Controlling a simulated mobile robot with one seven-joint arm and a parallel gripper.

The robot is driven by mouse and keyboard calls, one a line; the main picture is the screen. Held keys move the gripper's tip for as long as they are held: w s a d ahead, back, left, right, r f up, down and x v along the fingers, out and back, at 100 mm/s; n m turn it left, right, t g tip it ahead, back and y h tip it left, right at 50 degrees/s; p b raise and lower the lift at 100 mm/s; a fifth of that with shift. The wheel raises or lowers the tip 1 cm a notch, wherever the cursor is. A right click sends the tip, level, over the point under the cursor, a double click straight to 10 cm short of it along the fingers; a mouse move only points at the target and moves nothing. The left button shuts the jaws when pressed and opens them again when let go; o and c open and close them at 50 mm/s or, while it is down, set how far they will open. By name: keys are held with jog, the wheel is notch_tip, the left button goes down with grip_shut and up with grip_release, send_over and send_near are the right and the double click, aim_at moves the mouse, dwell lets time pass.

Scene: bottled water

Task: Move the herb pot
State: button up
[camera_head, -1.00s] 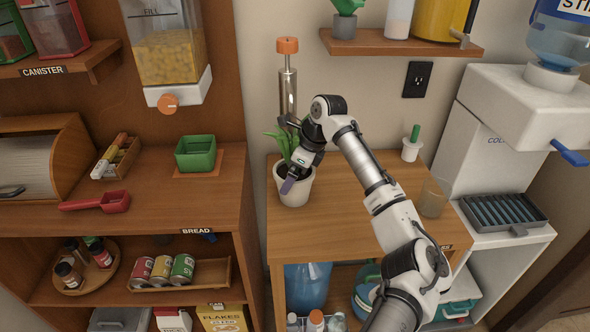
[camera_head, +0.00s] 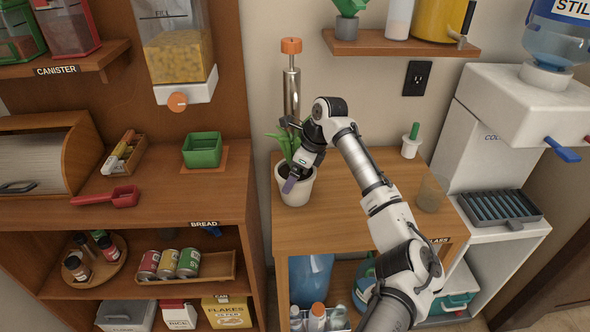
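The herb pot (camera_head: 295,190) is a white pot with green leaves and dark soil. It stands upright on the wooden table (camera_head: 345,225), near the table's left edge. My gripper (camera_head: 289,184) is at the pot's front right rim, with a purple-grey fingertip against or just over the pot's near wall. My wrist hides the right part of the plant and rim. I cannot see both fingers clearly, so I cannot tell whether the gripper is shut on the rim.
A tall metal cylinder with an orange top (camera_head: 291,80) stands behind the pot. A clear cup (camera_head: 431,194) and a white holder with a green handle (camera_head: 411,142) are at the table's right. A shelf (camera_head: 400,44) hangs above. The table's front middle is clear.

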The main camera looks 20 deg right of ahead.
jog(key=o, duration=1)
jog(key=shift+c, duration=0.2)
jog(key=shift+d+r, duration=0.15)
jog(key=shift+r, duration=0.15)
jog(key=shift+b+v, duration=0.8)
jog(key=shift+v, duration=0.35)
jog(key=s+d+b, duration=0.2)
jog(key=s+d, duration=0.5)
jog(key=d, duration=0.2)
jog(key=shift+s+d, duration=0.2)
jog(key=shift+d, duration=0.05)
jog(key=shift+s, duration=0.1)
